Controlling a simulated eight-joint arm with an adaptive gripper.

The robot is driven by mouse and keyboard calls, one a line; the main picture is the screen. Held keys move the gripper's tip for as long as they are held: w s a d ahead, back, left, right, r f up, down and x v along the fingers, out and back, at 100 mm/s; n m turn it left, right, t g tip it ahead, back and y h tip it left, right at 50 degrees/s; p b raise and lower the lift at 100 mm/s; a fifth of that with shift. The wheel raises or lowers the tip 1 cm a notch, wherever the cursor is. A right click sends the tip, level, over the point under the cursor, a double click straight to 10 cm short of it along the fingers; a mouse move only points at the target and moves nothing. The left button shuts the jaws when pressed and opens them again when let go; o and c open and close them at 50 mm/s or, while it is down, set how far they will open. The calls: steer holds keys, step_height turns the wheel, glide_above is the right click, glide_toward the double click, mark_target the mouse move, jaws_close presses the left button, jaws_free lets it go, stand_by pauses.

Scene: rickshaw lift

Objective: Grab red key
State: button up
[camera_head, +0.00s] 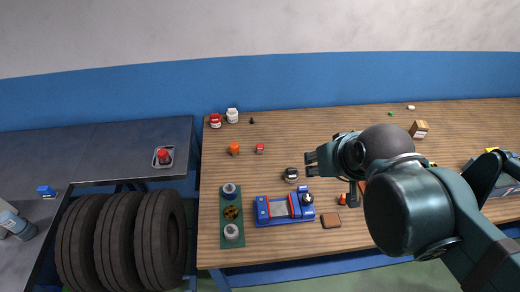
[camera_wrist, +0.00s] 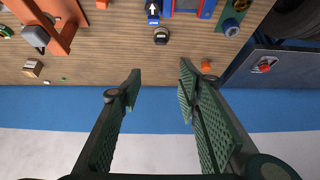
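No object is clearly recognisable as a red key. A small red item (camera_head: 259,149) lies on the wooden table in the head view, right of an orange item (camera_head: 234,149). Another small red-orange item (camera_head: 342,199) lies near the table's front, partly beside my arm. My gripper (camera_head: 312,163) is above the table, to the right of the first red item. In the wrist view my gripper (camera_wrist: 160,77) has its fingers wide apart with nothing between them. The orange item (camera_wrist: 206,66) shows just beyond the right finger there.
The wooden table (camera_head: 280,128) holds a blue-red device (camera_head: 285,209), a green tray (camera_head: 232,241), a black-white item (camera_head: 291,174), a brown block (camera_head: 331,221) and jars (camera_head: 232,115) at the back. A dark side table (camera_head: 130,145) stands left, above tyres (camera_head: 110,235). The table's back middle is clear.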

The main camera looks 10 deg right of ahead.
steer(key=w, duration=0.1)
steer(key=m+g+b, duration=0.3)
steer(key=m+g, duration=0.4)
steer(key=m, duration=1.2)
glide_above(260, 145)
step_height(260, 145, down, 25)
steer(key=shift+s+d+r, duration=0.1)
steer(key=shift+d, duration=0.05)
steer(key=shift+w+f, duration=0.2)
steer(key=shift+f, duration=0.35)
steer(key=shift+f, duration=0.1)
steer(key=shift+f, duration=1.2)
